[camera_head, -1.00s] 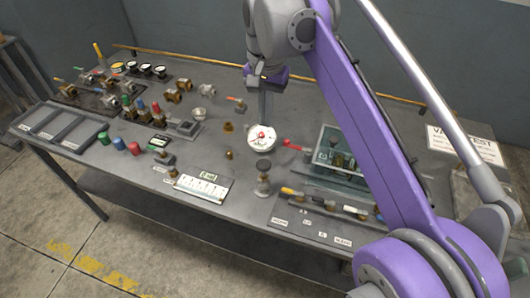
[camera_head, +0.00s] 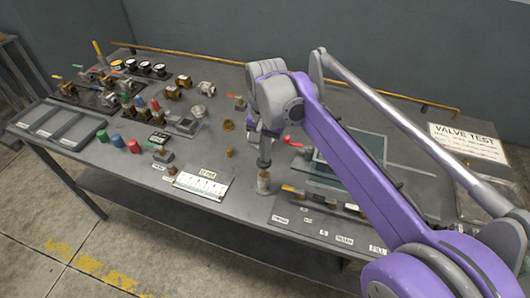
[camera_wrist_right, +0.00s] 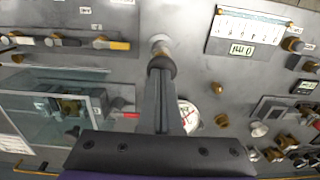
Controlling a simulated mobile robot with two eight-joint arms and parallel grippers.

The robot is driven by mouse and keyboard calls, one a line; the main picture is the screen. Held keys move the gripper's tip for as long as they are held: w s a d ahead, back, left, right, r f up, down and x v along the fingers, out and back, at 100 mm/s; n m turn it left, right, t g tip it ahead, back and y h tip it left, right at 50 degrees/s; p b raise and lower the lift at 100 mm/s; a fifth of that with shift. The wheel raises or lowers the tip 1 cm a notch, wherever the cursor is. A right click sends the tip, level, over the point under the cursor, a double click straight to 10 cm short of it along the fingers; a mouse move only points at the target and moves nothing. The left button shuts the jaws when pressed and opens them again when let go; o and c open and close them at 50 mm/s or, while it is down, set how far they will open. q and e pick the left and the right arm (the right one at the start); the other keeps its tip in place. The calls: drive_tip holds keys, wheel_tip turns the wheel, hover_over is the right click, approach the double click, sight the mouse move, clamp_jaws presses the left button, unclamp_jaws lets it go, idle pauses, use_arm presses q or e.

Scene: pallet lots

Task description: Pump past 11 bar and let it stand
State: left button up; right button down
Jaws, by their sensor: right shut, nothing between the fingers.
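The hand pump (camera_head: 263,184), a small pale metal cylinder with a dark round knob, stands upright near the table's front edge; it also shows in the wrist view (camera_wrist_right: 160,47). My right gripper (camera_head: 264,160) is shut, pointing down with its fingertips at the knob, empty. In the wrist view its fingers (camera_wrist_right: 160,70) overlap the dark knob; contact is hard to tell. The white round gauge with a red mark (camera_wrist_right: 188,117) is partly covered by the fingers, and my arm hides it in the head view. A white panel with a small display (camera_head: 207,171) lies left of the pump; its reading is unclear.
A glass-walled tank (camera_wrist_right: 40,85) stands behind and right of the pump, with a red lever (camera_head: 293,142) beside it. Levered valves (camera_wrist_right: 65,41) line the table front. Caps, fittings and grey trays (camera_head: 58,126) fill the left. A VALVE TEST sign (camera_head: 468,142) lies right.

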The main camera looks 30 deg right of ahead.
drive_tip(key=shift+f, duration=0.1)
wheel_tip(320, 180, down, 4)
drive_tip(key=shift+r+b, duration=0.15)
drive_tip(key=shift+b, duration=0.7)
drive_tip(key=shift+s, duration=0.15)
drive_tip(key=shift+r, duration=0.1)
